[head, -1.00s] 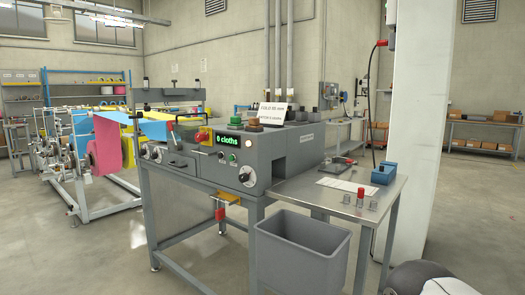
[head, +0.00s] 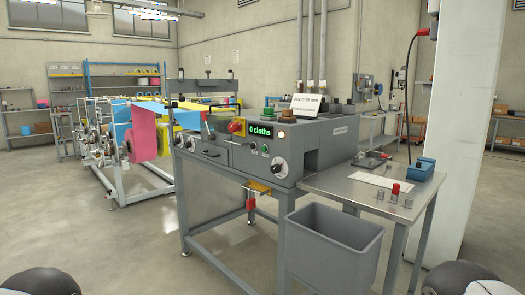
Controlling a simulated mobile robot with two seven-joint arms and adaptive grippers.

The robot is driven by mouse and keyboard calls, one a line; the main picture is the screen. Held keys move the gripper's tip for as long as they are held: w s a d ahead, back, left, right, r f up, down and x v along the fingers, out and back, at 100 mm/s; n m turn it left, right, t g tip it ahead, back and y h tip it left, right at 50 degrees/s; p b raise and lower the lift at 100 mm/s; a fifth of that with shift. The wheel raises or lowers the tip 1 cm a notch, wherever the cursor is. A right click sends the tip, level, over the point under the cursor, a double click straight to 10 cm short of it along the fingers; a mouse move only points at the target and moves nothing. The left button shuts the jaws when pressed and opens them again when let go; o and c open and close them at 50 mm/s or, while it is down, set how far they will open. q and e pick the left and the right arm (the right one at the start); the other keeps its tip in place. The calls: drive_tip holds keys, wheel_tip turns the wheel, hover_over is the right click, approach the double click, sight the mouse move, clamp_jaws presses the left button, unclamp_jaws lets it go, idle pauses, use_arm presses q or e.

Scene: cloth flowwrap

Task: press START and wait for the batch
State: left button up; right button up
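The grey wrapping machine (head: 325,155) stands in the middle of the head view. Its front panel has a green-lit display (head: 260,131) that appears to read "0 cloths". A small green button (head: 264,148) sits below the display; its label is too small to read. A red knob on a yellow plate (head: 236,126) is left of the display, and a round dial (head: 279,167) is at lower right. Blue cloth (head: 153,112), pink cloth (head: 143,135) and yellow cloth (head: 164,141) hang at the machine's left side. Neither gripper is in view; only rounded parts of my arms show at the bottom corners.
A grey bin (head: 334,245) stands in front of the machine. A metal side table (head: 340,184) at right holds a sheet of paper (head: 371,180), a blue box (head: 421,174) and small cylinders, one red-topped (head: 395,192). A pale pillar (head: 456,130) stands behind. The floor at left front is clear.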

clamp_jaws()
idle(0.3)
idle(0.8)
